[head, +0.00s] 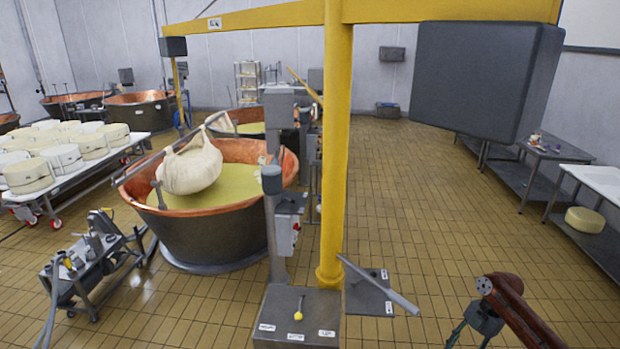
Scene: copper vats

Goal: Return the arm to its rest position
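My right arm (518,312) comes in at the bottom right corner, with a reddish-brown link and a dark grey part below its near end. My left arm and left gripper do not show.
Steel tables (535,170) line the right. The tiled floor between is clear.

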